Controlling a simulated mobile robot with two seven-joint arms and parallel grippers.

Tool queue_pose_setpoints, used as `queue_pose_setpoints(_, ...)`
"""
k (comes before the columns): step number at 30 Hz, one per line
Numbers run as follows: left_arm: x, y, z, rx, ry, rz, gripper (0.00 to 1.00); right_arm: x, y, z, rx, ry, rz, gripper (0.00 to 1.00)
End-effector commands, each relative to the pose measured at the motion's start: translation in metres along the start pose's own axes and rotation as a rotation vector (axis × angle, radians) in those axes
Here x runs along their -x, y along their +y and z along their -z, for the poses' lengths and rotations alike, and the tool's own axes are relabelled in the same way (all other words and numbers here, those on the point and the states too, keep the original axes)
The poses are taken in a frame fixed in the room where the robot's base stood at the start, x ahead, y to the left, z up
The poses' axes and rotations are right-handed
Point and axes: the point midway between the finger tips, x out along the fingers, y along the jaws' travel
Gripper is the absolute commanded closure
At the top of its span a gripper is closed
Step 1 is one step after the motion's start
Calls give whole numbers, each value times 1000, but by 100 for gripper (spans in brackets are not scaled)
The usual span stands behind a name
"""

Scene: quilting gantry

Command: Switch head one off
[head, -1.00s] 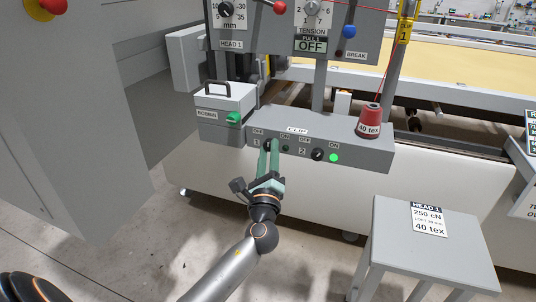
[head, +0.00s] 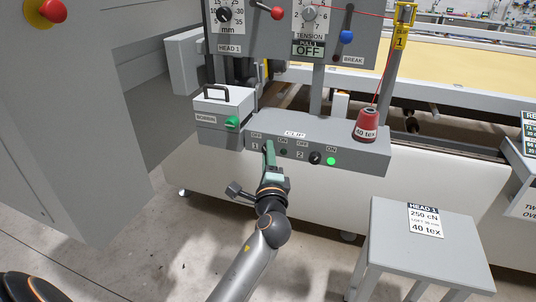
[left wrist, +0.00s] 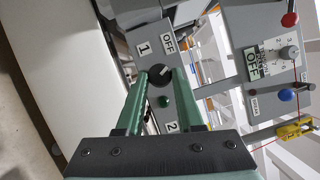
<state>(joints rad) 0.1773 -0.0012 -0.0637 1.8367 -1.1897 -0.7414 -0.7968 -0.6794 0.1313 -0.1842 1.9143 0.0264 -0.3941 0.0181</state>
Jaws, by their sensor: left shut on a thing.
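The grey switch box marked CLIP (head: 352,146) carries two black knobs. The head one knob (left wrist: 160,75) shows in the left wrist view between the green fingertips, near the labels "1" and "OFF"; in the head view my gripper hides most of it. My left gripper (head: 268,147) is shut on this knob; its fingers also show in the left wrist view (left wrist: 160,82). The lamp beside knob one (head: 283,151) is dark green and looks unlit. Knob two (head: 316,158) is free, and its lamp (head: 331,161) glows bright green.
A red 40 tex thread cone (head: 367,124) stands on the box's right end. A bobbin box (head: 222,104) adjoins on the left. The head 1 panel (head: 365,52) with dials and levers hangs above. A grey stand (head: 400,260) is at the lower right.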

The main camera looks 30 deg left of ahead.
Motion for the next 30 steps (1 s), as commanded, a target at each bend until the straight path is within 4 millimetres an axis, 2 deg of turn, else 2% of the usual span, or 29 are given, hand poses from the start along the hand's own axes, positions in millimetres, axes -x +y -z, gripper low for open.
queue_pose_setpoints(11,0,1,0,10,0,-4,100,0,0,0,0,0,0,50)
queue_pose_setpoints(12,0,1,0,9,0,-4,60,0,0,0,0,0,0,50)
queue_pose_setpoints(18,0,0,0,8,0,-3,38,0,0,0,0,0,0,50)
queue_pose_setpoints(20,0,0,0,7,0,-3,34,0,0,0,0,0,0,50)
queue_pose_setpoints(30,-1,0,0,6,0,-2,34,0,0,0,0,0,0,50)
